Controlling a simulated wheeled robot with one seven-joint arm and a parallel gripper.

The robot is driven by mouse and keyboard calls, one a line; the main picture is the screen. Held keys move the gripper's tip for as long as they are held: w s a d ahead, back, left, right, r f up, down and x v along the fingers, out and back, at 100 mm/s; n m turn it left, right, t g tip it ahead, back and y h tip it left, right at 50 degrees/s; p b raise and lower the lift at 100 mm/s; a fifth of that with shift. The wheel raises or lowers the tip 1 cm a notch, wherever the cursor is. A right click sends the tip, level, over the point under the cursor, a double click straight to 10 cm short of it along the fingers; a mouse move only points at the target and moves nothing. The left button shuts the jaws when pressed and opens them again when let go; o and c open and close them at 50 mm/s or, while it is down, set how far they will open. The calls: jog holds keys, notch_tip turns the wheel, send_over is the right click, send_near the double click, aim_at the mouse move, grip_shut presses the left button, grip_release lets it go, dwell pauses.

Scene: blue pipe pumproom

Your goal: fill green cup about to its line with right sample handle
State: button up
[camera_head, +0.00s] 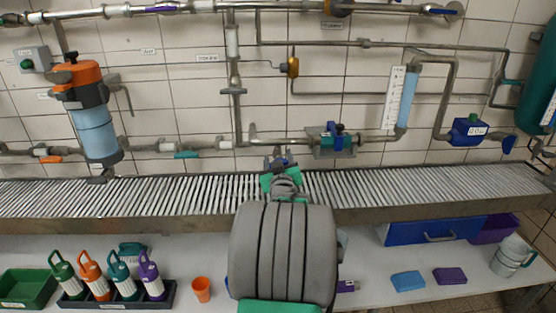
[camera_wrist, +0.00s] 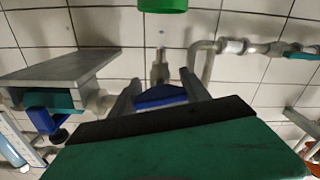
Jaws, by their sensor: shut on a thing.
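My gripper (camera_wrist: 160,92) is shut on a blue handle (camera_wrist: 160,97) at the pipe wall; one grey finger lies on each side of it. A metal spout (camera_wrist: 160,70) shows just beyond the handle. The wrist view looks upside down. The rim part of a green cup (camera_wrist: 163,5) shows at its top edge, in line with the spout and apart from it. Small blue drops (camera_wrist: 161,33) hang between spout and cup. The cup's level and line are out of view. In the head view my gripper (camera_head: 279,166) is at the wall, and my arm hides the area below.
A slatted metal shelf (camera_head: 130,196) runs along the wall. Below, a white counter holds a rack with several bottles (camera_head: 119,284), an orange cup (camera_head: 201,289), sponges (camera_head: 408,281) and a jug (camera_head: 511,255). A valve on a bracket (camera_head: 335,141) sits right of my gripper.

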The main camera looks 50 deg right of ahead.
jog(key=c, duration=0.4)
jog(key=shift+o, duration=0.2)
jog(key=shift+f+m+b, duration=0.3)
jog(key=shift+m+b, duration=0.3)
jog(key=shift+b, duration=0.5)
jog(key=shift+m+b, duration=0.55)
jog(key=shift+m, duration=0.05)
jog(key=shift+r+m, duration=0.25)
jog(key=shift+m, duration=0.25)
jog(key=o, duration=1.4)
jog(key=v, duration=0.8)
jog(key=shift+d, duration=0.1)
